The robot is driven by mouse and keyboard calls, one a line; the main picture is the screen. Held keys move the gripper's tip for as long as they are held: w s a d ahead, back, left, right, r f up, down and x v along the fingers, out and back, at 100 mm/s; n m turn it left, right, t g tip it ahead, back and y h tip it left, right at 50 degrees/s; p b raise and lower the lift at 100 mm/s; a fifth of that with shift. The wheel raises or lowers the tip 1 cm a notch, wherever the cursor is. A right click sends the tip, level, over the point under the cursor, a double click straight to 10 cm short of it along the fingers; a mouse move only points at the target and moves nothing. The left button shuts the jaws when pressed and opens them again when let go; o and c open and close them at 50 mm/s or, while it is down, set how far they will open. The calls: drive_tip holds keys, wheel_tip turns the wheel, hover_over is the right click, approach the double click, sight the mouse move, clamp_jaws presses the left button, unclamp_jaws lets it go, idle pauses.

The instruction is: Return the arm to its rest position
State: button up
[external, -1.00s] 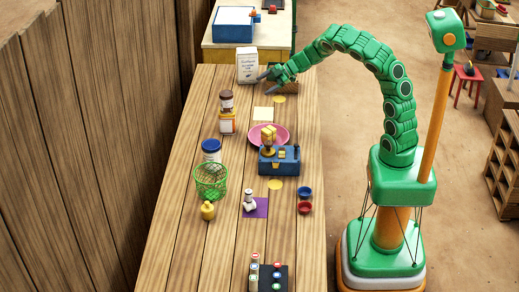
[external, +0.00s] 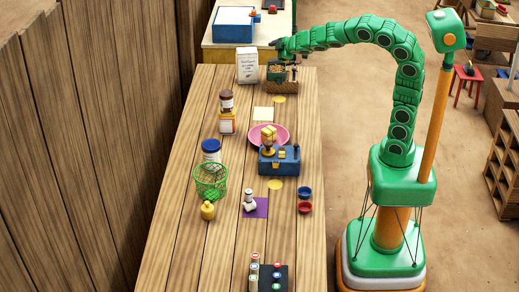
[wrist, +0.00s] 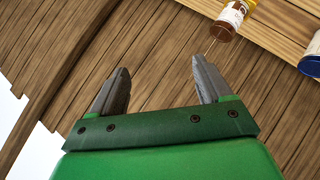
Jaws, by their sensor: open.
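My gripper (wrist: 158,82) shows in the wrist view with its two grey fingers apart and nothing between them. In the external view my green arm (external: 365,32) arches over the far right edge of the wooden table (external: 190,190). The fingertips are too small to make out there.
A pink plate (external: 285,141), a blue box with a scale-like top (external: 288,165), a green basket (external: 211,184) and jars (external: 227,122) stand on the table. A plank wall (external: 100,140) runs along the left. The floor (external: 340,150) right of the table is clear up to my base.

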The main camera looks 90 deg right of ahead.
drive_tip(key=s+a+f+g+y, duration=0.2)
drive_tip(key=s+a, duration=0.5)
drive_tip(key=a, duration=0.1)
drive_tip(key=s+a+f+g+y, duration=0.2)
drive_tip(key=s+a+g, duration=0.1)
drive_tip(key=s+a, duration=0.55)
drive_tip(key=s+a+f+m+g+y, duration=0.1)
drive_tip(key=s+a+f+g, duration=0.1)
drive_tip(key=s, duration=0.5)
drive_tip(key=s+a+f+m+g, duration=0.1)
drive_tip(key=s+a+f+g, duration=0.1)
drive_tip(key=s, duration=0.6)
drive_tip(key=s+a+f+m+g+y, duration=0.1)
drive_tip(key=s+a+f, duration=0.3)
drive_tip(key=s, duration=0.4)
drive_tip(key=shift+a+f+g+y, duration=0.3)
drive_tip(key=shift+a+g, duration=0.2)
drive_tip(key=shift+a, duration=0.3)
